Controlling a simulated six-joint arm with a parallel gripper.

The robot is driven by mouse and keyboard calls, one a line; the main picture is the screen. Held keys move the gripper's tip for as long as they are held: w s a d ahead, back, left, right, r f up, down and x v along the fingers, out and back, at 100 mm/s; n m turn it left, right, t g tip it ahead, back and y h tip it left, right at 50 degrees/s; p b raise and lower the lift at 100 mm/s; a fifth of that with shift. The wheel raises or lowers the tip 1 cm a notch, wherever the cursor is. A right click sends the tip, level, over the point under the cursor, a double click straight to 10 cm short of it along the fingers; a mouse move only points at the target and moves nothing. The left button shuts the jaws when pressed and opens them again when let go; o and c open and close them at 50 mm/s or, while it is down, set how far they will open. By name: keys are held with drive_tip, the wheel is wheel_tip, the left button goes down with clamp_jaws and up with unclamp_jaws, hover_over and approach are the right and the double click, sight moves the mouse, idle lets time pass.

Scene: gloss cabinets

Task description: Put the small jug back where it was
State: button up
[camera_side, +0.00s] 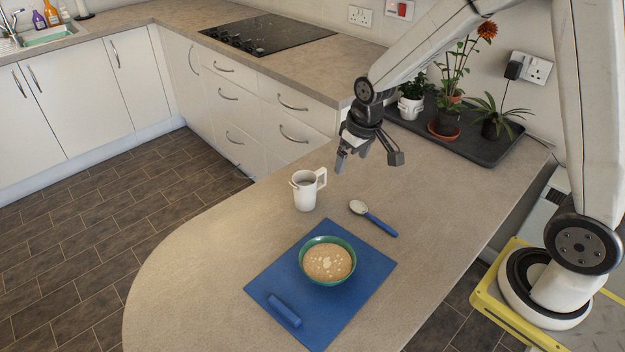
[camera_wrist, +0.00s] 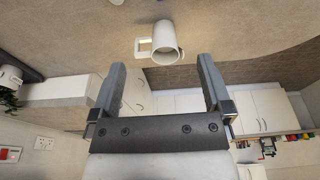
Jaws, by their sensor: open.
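The small jug (camera_side: 306,190) is white with a squared handle on its right side. It stands upright on the worktop, behind the blue mat. In the wrist view the jug (camera_wrist: 167,44) shows beyond the fingertips, with its handle to the left. My gripper (camera_side: 340,163) is above the worktop, up and to the right of the jug in the side view, and apart from it. In the wrist view my gripper (camera_wrist: 160,62) has its two fingers wide apart with nothing between them.
A blue mat (camera_side: 358,303) holds a green bowl (camera_side: 318,281) of porridge and a blue rolled item (camera_side: 284,310). A blue-handled spoon (camera_side: 378,223) lies right of the jug. A dark tray (camera_side: 480,146) with potted plants stands at the back right. The worktop's left front is clear.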

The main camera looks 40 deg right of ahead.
drive_tip(key=s+a, duration=0.2)
drive_tip(key=s, duration=1.1)
drive_tip(key=shift+s+a+r, duration=0.15)
drive_tip(key=shift+a+r, duration=0.15)
